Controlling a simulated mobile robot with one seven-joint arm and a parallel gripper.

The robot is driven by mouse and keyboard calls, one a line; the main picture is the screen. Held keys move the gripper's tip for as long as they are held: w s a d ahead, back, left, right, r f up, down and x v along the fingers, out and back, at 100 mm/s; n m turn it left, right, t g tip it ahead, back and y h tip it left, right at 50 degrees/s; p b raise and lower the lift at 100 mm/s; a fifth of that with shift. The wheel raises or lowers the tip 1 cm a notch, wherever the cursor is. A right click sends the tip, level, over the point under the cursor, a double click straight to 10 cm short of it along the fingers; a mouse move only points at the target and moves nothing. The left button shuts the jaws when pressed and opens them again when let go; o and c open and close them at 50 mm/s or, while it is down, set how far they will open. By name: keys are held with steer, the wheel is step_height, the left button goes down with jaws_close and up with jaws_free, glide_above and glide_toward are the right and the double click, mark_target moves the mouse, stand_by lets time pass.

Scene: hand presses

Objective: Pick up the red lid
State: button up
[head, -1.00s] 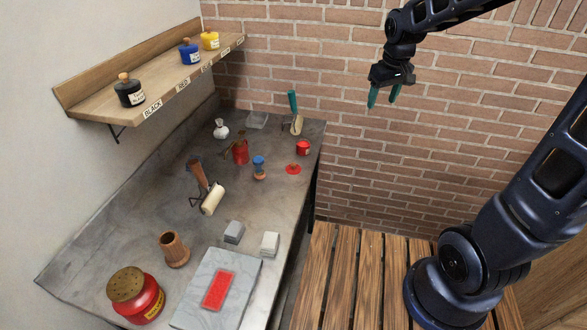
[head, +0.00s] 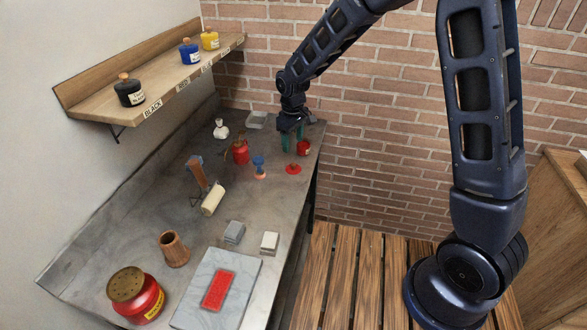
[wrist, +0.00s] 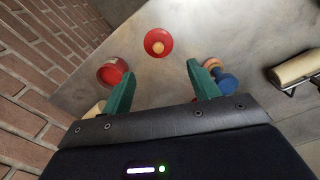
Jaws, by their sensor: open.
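The red lid (head: 293,168) lies flat on the grey workbench near its right edge. In the wrist view the lid (wrist: 158,43) is a round red disc with a light wooden knob, lying ahead of my fingertips and roughly centred between them. My gripper (head: 292,146) is over the far end of the bench, behind the lid in the head view. Its two green fingers are apart, with nothing held between them in the wrist view (wrist: 160,74). A small open red pot (head: 303,148) stands close to the gripper; it shows left of the fingers in the wrist view (wrist: 112,71).
A blue-and-wood handled stamp (head: 259,168) stands left of the lid, beside the right finger in the wrist view. A red can (head: 240,151), roller (head: 212,199) and marble slab (head: 190,312) are on the bench (head: 150,215). A brick wall (head: 400,150) is close behind.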

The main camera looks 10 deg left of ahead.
mark_target(294, 164)
steer(key=f, duration=1)
steer(key=shift+w+d+f, duration=0.1)
steer(key=shift+w+f, duration=0.1)
steer(key=shift+f, duration=0.15)
steer(key=shift+c, duration=0.2)
steer(key=c, duration=1.1)
